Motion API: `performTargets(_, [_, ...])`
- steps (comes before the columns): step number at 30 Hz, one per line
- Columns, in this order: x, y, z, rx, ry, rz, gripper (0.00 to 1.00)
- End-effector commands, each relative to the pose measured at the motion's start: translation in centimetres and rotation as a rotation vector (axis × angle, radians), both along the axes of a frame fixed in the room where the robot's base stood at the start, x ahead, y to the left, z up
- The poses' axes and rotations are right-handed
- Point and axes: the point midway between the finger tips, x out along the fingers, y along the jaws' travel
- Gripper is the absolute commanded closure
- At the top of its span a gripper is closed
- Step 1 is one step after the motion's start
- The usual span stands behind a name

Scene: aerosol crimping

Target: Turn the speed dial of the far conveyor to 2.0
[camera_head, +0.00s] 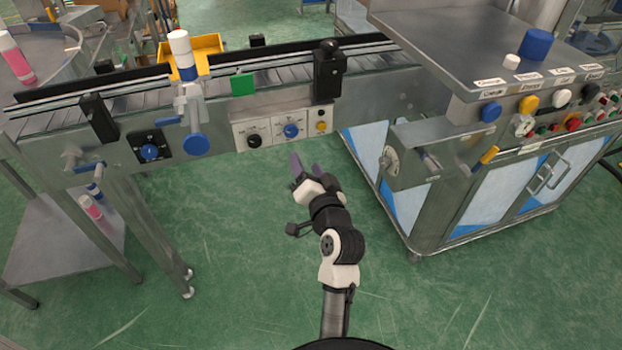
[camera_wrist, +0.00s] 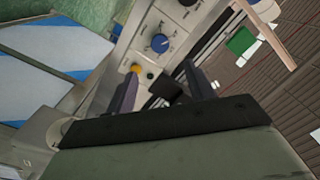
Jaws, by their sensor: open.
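A conveyor (camera_head: 220,100) runs across the back with a light control panel on its near side. The panel carries a black dial (camera_head: 254,140), a blue dial (camera_head: 291,131) and a yellow knob (camera_head: 321,127). A separate blue dial (camera_head: 149,152) sits on a black plate further left. I cannot read which one is the speed dial, or its setting. My gripper (camera_head: 305,163) is open and empty, just below and in front of the panel, apart from it. In the wrist view the blue dial (camera_wrist: 160,43) and yellow knob (camera_wrist: 149,75) show beyond the open fingers (camera_wrist: 160,68).
A steel cabinet (camera_head: 490,165) with buttons stands close on the right. A black post (camera_head: 329,75) rises above the panel. A blue clamp knob (camera_head: 196,145) sticks out left of the panel. A shelf (camera_head: 60,240) with bottles is at lower left. The green floor between is clear.

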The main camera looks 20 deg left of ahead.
Motion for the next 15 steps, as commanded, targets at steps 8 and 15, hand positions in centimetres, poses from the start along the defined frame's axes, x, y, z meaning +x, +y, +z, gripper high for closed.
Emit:
performTargets(8, [-2.0,-1.4,0.0,0.0,-0.001,-0.001,0.46])
performTargets(15, [-2.1,-1.4,0.0,0.0,-0.001,-0.001,0.46])
